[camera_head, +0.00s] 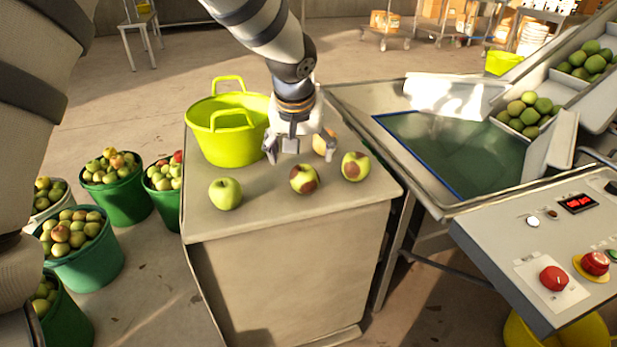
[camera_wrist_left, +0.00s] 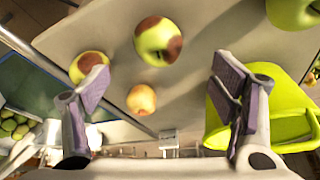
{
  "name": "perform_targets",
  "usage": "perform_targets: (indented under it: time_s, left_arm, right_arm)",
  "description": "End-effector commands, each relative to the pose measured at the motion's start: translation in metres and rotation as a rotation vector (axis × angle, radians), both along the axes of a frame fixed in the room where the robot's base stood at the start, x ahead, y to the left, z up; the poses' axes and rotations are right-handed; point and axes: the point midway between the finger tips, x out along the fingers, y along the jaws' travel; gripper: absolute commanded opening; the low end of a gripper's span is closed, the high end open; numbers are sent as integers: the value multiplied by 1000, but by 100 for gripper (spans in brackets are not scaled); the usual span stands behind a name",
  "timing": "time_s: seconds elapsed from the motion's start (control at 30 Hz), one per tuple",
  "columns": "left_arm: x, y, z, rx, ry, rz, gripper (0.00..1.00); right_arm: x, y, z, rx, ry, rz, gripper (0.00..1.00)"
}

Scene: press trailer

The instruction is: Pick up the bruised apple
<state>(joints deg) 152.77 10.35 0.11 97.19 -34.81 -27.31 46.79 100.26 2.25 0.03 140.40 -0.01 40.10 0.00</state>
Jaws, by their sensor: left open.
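Two apples with brown bruise patches lie on the grey cabinet top: one in the middle (camera_head: 304,179) and one to its right (camera_head: 355,166). In the left wrist view the middle one shows at the top centre (camera_wrist_left: 158,40) and the other at the left (camera_wrist_left: 88,66), partly behind a finger. A yellow-orange apple (camera_head: 324,143) sits partly behind my left gripper (camera_head: 300,150); it also shows in the left wrist view (camera_wrist_left: 141,99). A green apple (camera_head: 225,193) lies at the left. My left gripper is open and empty, behind the middle bruised apple. My right gripper is not in view.
A yellow-green tub (camera_head: 231,142) stands at the back left of the cabinet top (camera_head: 290,215). A metal press tray (camera_head: 450,205) adjoins on the right, with a control panel (camera_head: 545,250) in front. Several apple-filled buckets (camera_head: 118,198) stand on the floor at left.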

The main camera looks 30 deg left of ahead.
Motion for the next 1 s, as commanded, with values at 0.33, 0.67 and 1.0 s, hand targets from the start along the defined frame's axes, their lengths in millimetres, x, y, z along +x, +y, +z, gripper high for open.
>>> perform_targets:
  time_s: [0.33, 0.67, 1.0]
  left_arm:
    - [19, 8, -62, -3, 12, -2, 79]
    - [29, 12, -79, -1, 1, -4, 79]
    - [28, 12, -79, -2, 2, -4, 23]
  right_arm:
    - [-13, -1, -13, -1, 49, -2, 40]
    - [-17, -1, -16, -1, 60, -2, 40]
    - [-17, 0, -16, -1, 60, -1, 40]
